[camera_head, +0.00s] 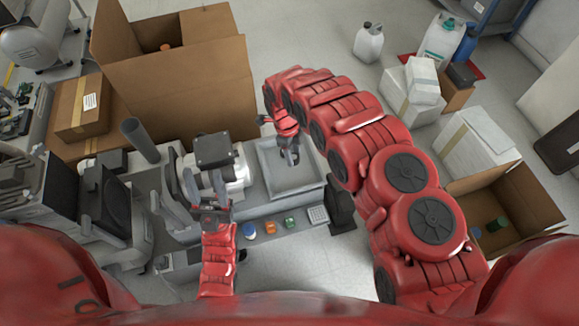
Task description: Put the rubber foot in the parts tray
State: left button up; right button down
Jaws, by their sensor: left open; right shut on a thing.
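The grey parts tray (308,198) is an open, shallow, square box right of the compressor at the middle of the bench. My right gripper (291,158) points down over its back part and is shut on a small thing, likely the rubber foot. The held thing is mostly hidden by the fingers and too small to make out clearly. I cannot tell how high it is above the tray floor. My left gripper (206,196) is open in front of the compressor (222,165), with its fingers on either side of the compressor's near part.
Blue (249,230), orange (270,228) and green (290,223) small parts and a white grid piece (317,214) lie along the bench's front strip. A dark block (340,208) stands right of the tray. A large open cardboard box (195,85) stands behind.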

jog(key=shift+s+f, duration=0.2)
jog(key=shift+f, duration=0.25)
jog(key=b, duration=0.1)
send_over(294, 177)
jog(key=f, duration=0.5)
jog(key=shift+a, duration=0.2)
jog(key=shift+f+b, duration=0.45)
jog(key=shift+f, duration=0.45)
notch_tip(294, 177, down, 3)
jog(key=shift+r+b, duration=0.1)
jog(key=shift+b, duration=0.9)
jog(key=shift+r, duration=0.15)
jog(key=shift+c, duration=1.9)
grip_release()
